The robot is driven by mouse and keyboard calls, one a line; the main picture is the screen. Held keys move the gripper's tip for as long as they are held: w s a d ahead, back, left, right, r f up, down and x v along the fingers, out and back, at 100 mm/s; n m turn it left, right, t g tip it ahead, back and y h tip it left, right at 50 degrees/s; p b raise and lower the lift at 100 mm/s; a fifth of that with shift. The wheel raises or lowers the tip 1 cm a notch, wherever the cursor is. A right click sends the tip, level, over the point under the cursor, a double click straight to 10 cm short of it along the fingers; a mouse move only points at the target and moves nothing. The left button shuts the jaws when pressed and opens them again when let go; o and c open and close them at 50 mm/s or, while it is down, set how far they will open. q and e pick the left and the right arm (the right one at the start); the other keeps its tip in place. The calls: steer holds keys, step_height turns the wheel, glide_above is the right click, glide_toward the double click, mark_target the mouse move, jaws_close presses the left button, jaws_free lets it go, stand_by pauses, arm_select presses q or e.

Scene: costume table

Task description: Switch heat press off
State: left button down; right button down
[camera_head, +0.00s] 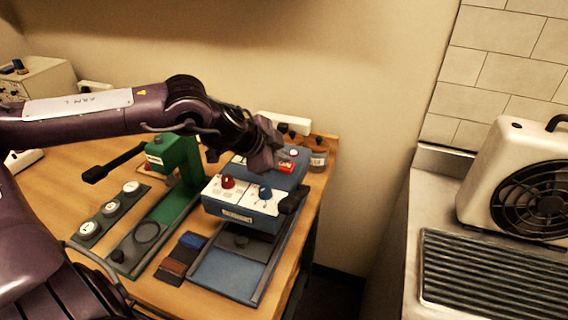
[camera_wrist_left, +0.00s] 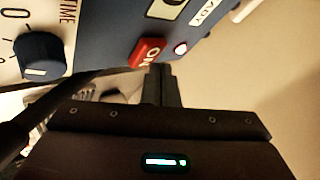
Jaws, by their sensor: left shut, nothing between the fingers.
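The blue heat press (camera_head: 240,213) stands near the table's right end, with a white panel carrying a red knob (camera_head: 228,182) and a blue knob (camera_head: 265,192). Its red switch (camera_head: 286,168) is on the blue rear part; in the left wrist view the switch (camera_wrist_left: 148,52) shows "ON" lettering. A small indicator light (camera_wrist_left: 181,48) beside it glows pinkish. My left gripper (camera_head: 270,155) is shut and empty over the rear of the press. Its fingertips (camera_wrist_left: 160,70) are right by the switch's edge; I cannot tell whether they touch. My right gripper is out of view.
A green press (camera_head: 175,160) with a black lever stands left of the heat press. Small jars (camera_head: 318,158) and a white power strip (camera_head: 284,122) are behind. Colour swatches (camera_head: 180,262) lie in front. A fan heater (camera_head: 520,180) stands on the right counter.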

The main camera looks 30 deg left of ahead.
mark_target(281, 166)
arm_select(q)
steer(key=shift+f+b, duration=0.3)
steer(key=shift+f, duration=0.15)
steer(key=shift+r, duration=0.15)
stand_by(0.3)
steer(key=shift+r+p, duration=0.8)
steer(key=shift+p, duration=0.05)
step_height(281, 166, up, 6)
steer(key=p, duration=0.5)
